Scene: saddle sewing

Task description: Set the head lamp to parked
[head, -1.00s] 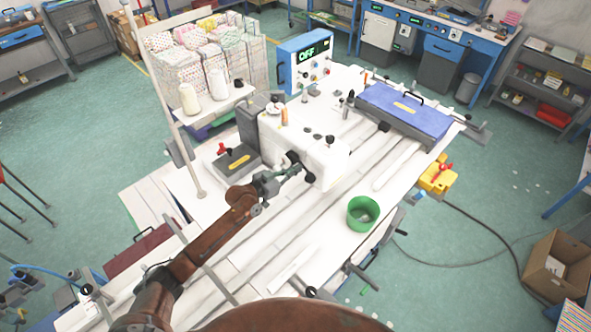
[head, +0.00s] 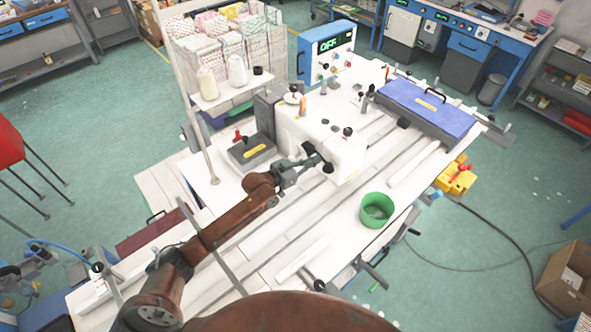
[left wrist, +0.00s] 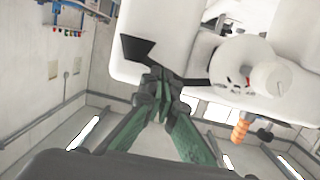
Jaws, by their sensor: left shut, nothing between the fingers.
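The white sewing machine head (head: 318,143) stands on the long white bench. Small dark parts stick out at its front end, and I cannot tell for sure in the head view which is the head lamp. In the left wrist view a black flared piece (left wrist: 136,47), possibly the lamp shade, with a thin dark bar lies against the white housing (left wrist: 180,35). My left gripper (head: 316,161) is at the front end of the head. In the left wrist view its green fingers (left wrist: 158,86) are shut and empty, right beside the bar; contact is unclear. My right gripper is out of view.
A green bin (head: 377,209) stands on the bench right of my left arm. A blue control box (head: 327,52) reading OFF stands behind the head. A grey block with a red knob (head: 250,151) is left of the head. A blue-lidded case (head: 428,108) lies at the back right.

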